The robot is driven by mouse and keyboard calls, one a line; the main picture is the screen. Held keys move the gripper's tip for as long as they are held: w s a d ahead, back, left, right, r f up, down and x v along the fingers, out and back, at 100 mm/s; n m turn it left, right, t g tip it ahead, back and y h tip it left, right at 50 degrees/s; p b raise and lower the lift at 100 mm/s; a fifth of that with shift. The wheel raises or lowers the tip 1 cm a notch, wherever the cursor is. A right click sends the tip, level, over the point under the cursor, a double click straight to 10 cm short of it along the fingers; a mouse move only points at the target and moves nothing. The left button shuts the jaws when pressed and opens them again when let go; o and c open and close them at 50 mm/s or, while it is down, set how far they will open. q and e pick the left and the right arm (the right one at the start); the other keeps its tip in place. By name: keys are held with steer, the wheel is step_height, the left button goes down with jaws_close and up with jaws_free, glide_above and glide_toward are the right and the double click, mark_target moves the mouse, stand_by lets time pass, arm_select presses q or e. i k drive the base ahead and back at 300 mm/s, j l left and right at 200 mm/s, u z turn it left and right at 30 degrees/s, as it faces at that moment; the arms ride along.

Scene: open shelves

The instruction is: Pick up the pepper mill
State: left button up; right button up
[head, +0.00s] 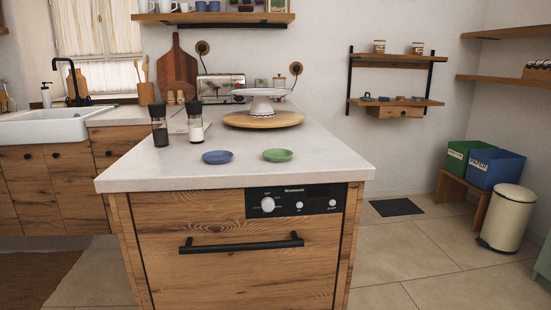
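Two mills with black tops stand upright side by side on the pale counter (300,163), left of its middle. The left one has dark contents and looks like the pepper mill (159,127). The right one has white contents and looks like a salt mill (195,124). They stand close together with a narrow gap. Neither of my grippers is in the head view.
A blue dish (217,157) and a green dish (278,155) lie on the counter right of the mills. Behind are a round wooden board (262,120) with a white cake stand (261,100), and a toaster (220,86).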

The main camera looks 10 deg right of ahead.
mark_target(160, 126)
steer(key=i+j+u, duration=0.2)
steer(key=j+u, duration=0.25)
steer(key=i+j+u, duration=0.3)
steer(key=u, duration=0.15)
steer(key=i+j+u, duration=0.2)
steer(key=u, duration=0.25)
steer(key=i+j+u, duration=0.35)
steer(key=i+u, duration=0.75)
steer(key=i+z, duration=0.2)
steer(key=z, duration=0.2)
steer(key=i+z, duration=0.2)
steer(key=z, duration=0.15)
steer(key=i+j+z, duration=0.1)
steer(key=z, duration=0.3)
steer(key=i+j+z, duration=0.15)
steer(key=i+z, duration=0.35)
steer(key=z, duration=0.3)
steer(key=i+z, duration=0.15)
steer(key=z, duration=0.3)
steer(key=i+z, duration=0.1)
steer(key=z, duration=0.3)
steer(key=i+j+z, duration=0.1)
steer(key=z, duration=0.3)
steer(key=i+j+z, duration=0.15)
steer(key=z, duration=0.3)
steer(key=i+j+z, duration=0.2)
steer(key=z, duration=0.3)
steer(key=i+j+z, duration=0.15)
steer(key=j+z, duration=0.15)
steer(key=z, duration=0.15)
